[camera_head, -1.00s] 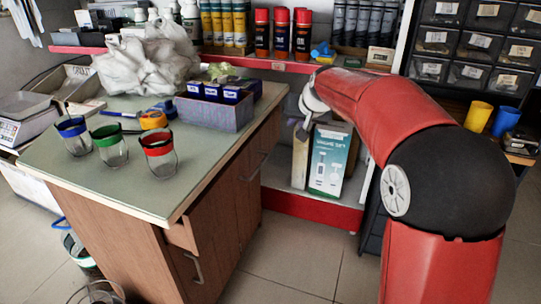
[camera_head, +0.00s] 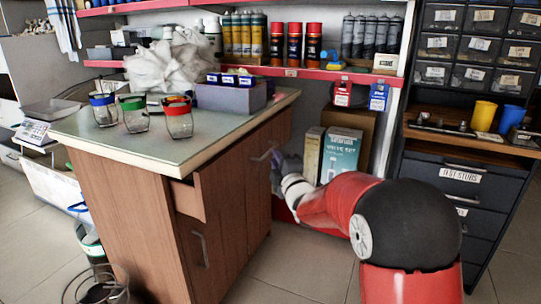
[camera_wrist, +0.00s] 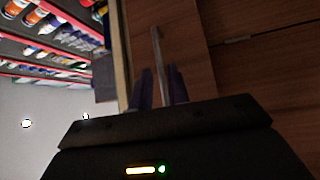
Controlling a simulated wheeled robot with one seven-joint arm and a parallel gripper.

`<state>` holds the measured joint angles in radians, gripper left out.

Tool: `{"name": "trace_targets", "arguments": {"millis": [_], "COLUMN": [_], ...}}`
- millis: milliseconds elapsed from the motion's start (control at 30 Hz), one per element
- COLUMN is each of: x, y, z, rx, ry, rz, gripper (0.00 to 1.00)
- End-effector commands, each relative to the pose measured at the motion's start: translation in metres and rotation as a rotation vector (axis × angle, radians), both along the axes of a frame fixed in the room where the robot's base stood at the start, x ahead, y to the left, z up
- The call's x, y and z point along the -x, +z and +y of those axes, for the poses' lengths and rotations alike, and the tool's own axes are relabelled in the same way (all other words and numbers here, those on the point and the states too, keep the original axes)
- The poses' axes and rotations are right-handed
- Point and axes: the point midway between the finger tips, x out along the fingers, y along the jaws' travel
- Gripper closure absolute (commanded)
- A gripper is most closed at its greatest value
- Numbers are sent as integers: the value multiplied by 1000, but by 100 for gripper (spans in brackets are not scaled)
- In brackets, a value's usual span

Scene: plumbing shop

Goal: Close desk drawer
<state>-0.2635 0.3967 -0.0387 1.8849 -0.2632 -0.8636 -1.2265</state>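The wooden desk (camera_head: 125,215) with a green top stands at left. Its drawer (camera_head: 187,198) sticks out from the desk front under the top, and its side panel shows. A metal bar handle (camera_head: 262,154) is on the desk's upper front. In the wrist view a bar handle (camera_wrist: 158,55) on a wood panel stands upright in the picture, beyond and between my fingers. My gripper (camera_wrist: 162,90) has its two dark fingers apart, with a gap between them. In the head view my gripper (camera_head: 277,168) is close to the desk front, partly hidden by my wrist.
Jars (camera_head: 178,120) and a grey bin (camera_head: 232,96) stand on the desk top. Boxes (camera_head: 340,153) stand on the low shelf behind my arm. A dark drawer cabinet (camera_head: 460,190) is at right. The floor before the desk is clear.

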Motion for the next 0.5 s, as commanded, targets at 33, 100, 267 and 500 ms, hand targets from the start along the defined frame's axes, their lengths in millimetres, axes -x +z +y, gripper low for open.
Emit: {"name": "trace_targets", "arguments": {"millis": [33, 100, 267, 500], "x": [-9, -19, -39, -49], "y": [1, 3, 6, 7], "z": [4, 9, 17, 22], "rx": [-1, -1, -2, -2], "ry": [1, 0, -1, -1], "rz": [-1, 0, 0, 2], "gripper": [82, 82, 82, 82]}}
